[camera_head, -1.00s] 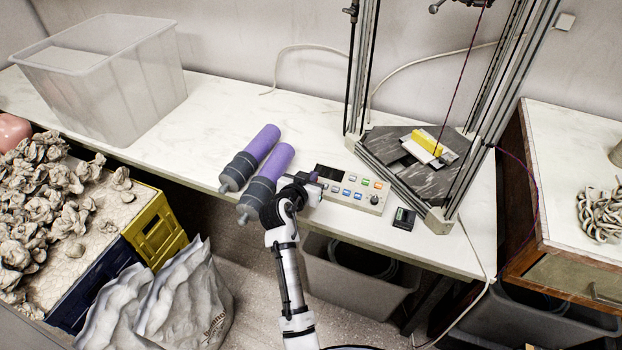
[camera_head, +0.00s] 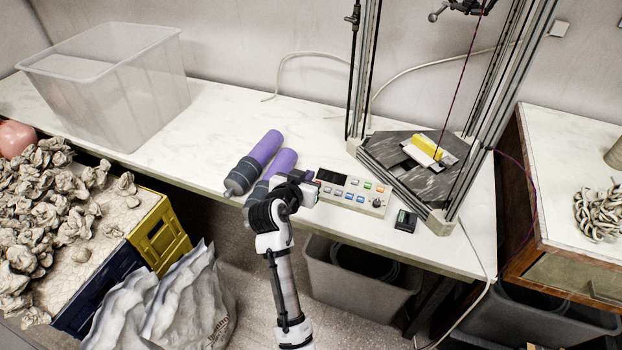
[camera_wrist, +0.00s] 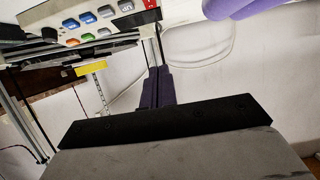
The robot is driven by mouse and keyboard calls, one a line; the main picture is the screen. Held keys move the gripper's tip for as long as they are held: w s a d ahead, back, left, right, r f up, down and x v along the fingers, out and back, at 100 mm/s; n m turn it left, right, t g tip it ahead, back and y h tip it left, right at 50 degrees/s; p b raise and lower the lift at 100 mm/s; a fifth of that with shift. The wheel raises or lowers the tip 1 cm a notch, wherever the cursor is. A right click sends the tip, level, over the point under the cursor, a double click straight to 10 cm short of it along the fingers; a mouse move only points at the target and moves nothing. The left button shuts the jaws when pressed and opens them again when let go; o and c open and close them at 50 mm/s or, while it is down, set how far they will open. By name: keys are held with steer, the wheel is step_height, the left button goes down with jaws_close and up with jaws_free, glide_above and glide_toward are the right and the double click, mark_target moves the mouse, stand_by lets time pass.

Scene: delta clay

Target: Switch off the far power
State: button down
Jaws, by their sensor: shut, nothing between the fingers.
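A white control panel (camera_head: 375,205) with a dark display (camera_head: 332,178), rows of coloured buttons and a round knob (camera_head: 377,203) lies near the bench's front edge. It also shows at the top of the wrist view (camera_wrist: 72,42), with red, orange, blue, green and grey buttons. I cannot read any label marking a power switch. My gripper (camera_head: 312,188) is at the panel's left end, its fingertips mostly hidden by my wrist. In the wrist view its dark fingers (camera_wrist: 157,88) are together and empty.
Two purple-and-grey cylinders (camera_head: 262,150) lie left of the panel, close to my arm. A tall metal frame (camera_head: 362,85) with a dark plate and yellow block (camera_head: 427,146) stands behind right. A clear bin (camera_head: 110,95) stands back left; bench between is clear.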

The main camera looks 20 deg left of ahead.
steer(key=s+r, duration=0.2)
steer(key=s, duration=0.1)
steer(key=shift+s+a+r+b, duration=0.1)
steer(key=shift+s+r+b, duration=0.1)
steer(key=shift+b, duration=0.1)
